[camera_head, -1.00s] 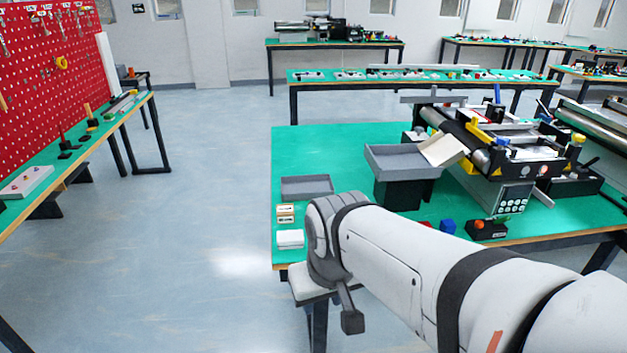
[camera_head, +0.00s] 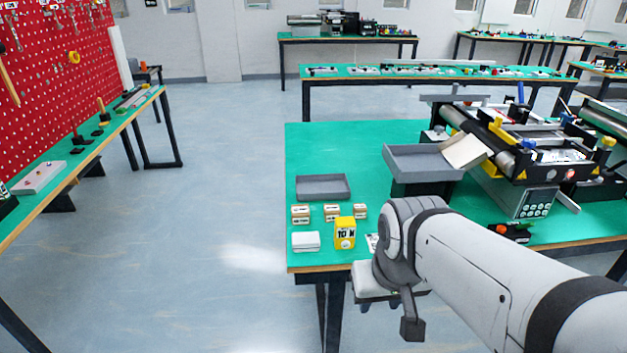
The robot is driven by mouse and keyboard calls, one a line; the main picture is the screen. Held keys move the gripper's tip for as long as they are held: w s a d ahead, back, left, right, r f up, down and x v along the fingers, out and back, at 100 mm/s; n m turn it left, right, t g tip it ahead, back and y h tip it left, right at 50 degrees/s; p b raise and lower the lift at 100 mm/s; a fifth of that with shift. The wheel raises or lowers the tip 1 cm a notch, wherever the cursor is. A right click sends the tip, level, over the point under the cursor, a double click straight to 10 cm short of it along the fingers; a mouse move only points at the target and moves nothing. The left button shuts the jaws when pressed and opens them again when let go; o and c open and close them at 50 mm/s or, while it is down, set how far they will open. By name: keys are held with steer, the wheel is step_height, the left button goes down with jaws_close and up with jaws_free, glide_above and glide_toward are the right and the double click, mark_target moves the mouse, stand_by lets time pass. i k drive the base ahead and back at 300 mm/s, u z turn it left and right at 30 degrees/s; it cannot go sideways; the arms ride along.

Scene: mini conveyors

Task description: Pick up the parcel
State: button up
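Three small tan boxes with pale bands stand in a row on the green table (camera_head: 305,160): left (camera_head: 301,214), middle (camera_head: 332,213) and right (camera_head: 360,211). They look like small parcels; I cannot tell which one the task means. My gripper (camera_head: 411,326) seems to be the dark piece hanging below the end of my arm, in front of the table's front edge. It is to the right of the boxes and apart from them. Its fingers are not clear, so I cannot tell whether it is open or holds anything.
A grey tray (camera_head: 323,194) lies behind the boxes. A white box (camera_head: 306,248) and a yellow block (camera_head: 344,233) stand in front. A raised grey tray (camera_head: 420,172) and a mini conveyor (camera_head: 477,141) stand at the right. Floor left of the table is clear.

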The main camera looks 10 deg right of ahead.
mark_target(331, 210)
steer(key=u, duration=0.05)
steer(key=i, duration=0.95)
steer(key=z, duration=0.1)
